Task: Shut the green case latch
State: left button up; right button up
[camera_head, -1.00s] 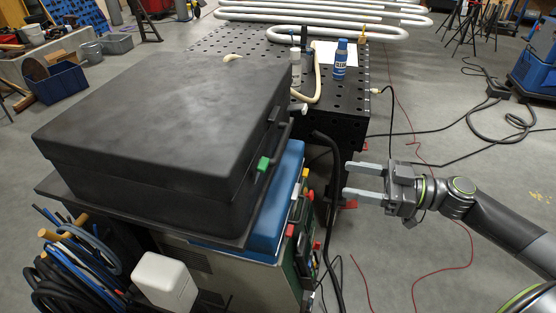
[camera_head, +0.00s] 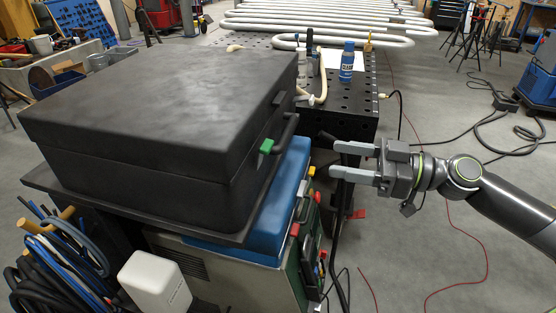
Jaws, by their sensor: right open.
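A large black case (camera_head: 160,105) lies with its lid down on a dark shelf at the left. The green latch (camera_head: 266,146) is on the case's right-hand face, beside the black carry handle (camera_head: 284,130). From this angle I cannot tell how far the latch stands out from the case. My right gripper (camera_head: 332,160) is to the right of the latch, apart from it. Its two fingers point left toward the case, spread with an empty gap between them. My left gripper is not in view.
A blue machine top (camera_head: 275,215) with coloured knobs sits below the case. A perforated black table (camera_head: 350,105) behind holds a blue bottle (camera_head: 347,62) and a hose. A white box (camera_head: 154,281) and coiled cables (camera_head: 50,265) are at the front left. Open floor lies right.

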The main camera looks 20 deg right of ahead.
jog(key=b, duration=0.2)
jog(key=p, duration=0.2)
send_near(272, 146)
jog(key=shift+x, duration=1.6)
jog(key=shift+p+x, duration=0.45)
jog(key=shift+x, duration=1.1)
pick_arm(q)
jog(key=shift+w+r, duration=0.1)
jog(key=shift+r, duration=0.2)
pick_arm(e)
jog(key=shift+x, duration=1.3)
jog(key=shift+f, duration=0.15)
jog(key=shift+c, duration=0.2)
